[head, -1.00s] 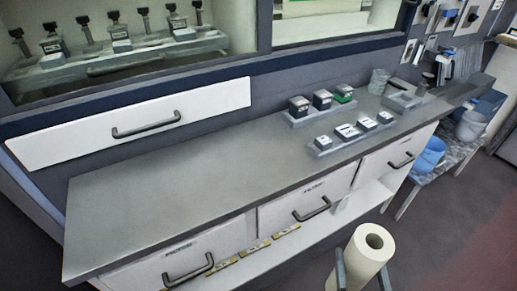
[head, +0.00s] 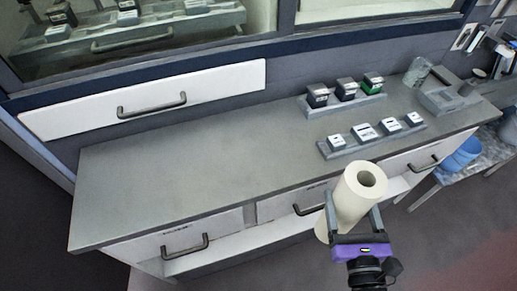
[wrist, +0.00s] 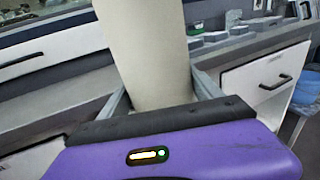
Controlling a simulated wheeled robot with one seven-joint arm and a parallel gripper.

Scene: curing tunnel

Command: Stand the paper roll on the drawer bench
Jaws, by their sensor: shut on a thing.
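The cream paper roll (head: 351,205) is held by my gripper (head: 352,212) in front of the bench, toward its right half. The roll is close to upright, tilted a little, with its open core showing at the top. In the wrist view the roll (wrist: 152,50) stands between the two grey fingers, which close on its sides. The roll's top overlaps the bench's front edge in the head view. The roll's lower end is partly hidden behind my gripper.
Two small racks hold dark blocks (head: 345,90) and pale blocks (head: 365,131) on the bench's right half. A glass beaker (head: 417,72) and a grey tray (head: 447,100) stand at the far right. The left half of the top is clear. A blue bin (head: 462,152) sits beyond the right end.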

